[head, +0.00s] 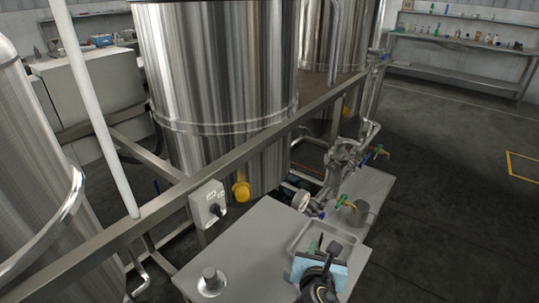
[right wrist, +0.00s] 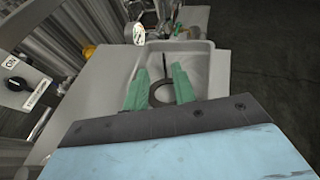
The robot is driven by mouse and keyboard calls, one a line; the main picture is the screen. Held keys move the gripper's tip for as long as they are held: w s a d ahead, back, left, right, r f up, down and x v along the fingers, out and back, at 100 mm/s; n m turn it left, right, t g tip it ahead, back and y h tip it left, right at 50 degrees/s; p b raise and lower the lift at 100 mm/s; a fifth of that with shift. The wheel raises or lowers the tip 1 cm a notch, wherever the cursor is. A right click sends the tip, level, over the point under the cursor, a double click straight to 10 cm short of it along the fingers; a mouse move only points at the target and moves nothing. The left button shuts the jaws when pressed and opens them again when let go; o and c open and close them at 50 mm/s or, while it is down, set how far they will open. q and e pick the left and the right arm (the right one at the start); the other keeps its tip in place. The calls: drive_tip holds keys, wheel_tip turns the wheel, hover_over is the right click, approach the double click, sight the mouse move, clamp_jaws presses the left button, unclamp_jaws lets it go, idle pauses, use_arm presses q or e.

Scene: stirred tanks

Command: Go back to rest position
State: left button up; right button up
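My right gripper (head: 320,246) is above the near end of a shallow grey tray (head: 298,240) on the metal table. In the right wrist view, its two green fingers (right wrist: 160,72) are spread apart with a gap between them. A dark ring-shaped thing with a thin upright stem (right wrist: 162,94) shows in the tray (right wrist: 208,62), in line with that gap. The fingers do not visibly close on it, and I cannot tell whether they touch it. My left gripper is in neither view.
The metal table (head: 240,250) carries a small metal cylinder (head: 211,281) and a metal cup (head: 358,212). Pipes with valves (head: 345,155) and a gauge (head: 301,201) stand behind. A switch box (head: 208,204), a rail and large steel tanks (head: 220,80) are left. Floor (head: 450,190) is clear right.

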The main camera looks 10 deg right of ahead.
drive_tip(key=s+m+g, duration=0.1)
drive_tip(key=s+m, duration=0.1)
drive_tip(key=s+d+f+m, duration=0.1)
drive_tip(key=m, duration=0.2)
drive_tip(key=s+d+f+m+g, duration=0.1)
drive_tip(key=s+m, duration=0.1)
drive_tip(key=m, duration=0.1)
drive_tip(key=shift+s+d+f+g+y, duration=0.15)
drive_tip(key=shift+s+f+g+y, duration=0.1)
drive_tip(key=shift+s+g+y, duration=0.1)
drive_tip(key=s+a+m+g+y, duration=0.1)
drive_tip(key=s+m+g+y, duration=0.45)
drive_tip(key=s+m, duration=1.35)
wheel_tip(320, 180, down, 28)
drive_tip(key=s+m+g+b, duration=0.1)
drive_tip(key=s+m+g, duration=0.1)
use_arm(q)
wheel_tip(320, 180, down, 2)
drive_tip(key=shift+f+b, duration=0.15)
drive_tip(key=shift+b, duration=0.5)
use_arm(e)
drive_tip(key=s+d+f+g, duration=0.1)
drive_tip(key=s+d+f, duration=0.1)
drive_tip(key=s+f, duration=1.2)
drive_tip(key=shift+s+d+n, duration=0.3)
drive_tip(key=shift+s+d, duration=0.05)
drive_tip(key=shift+s, duration=0.25)
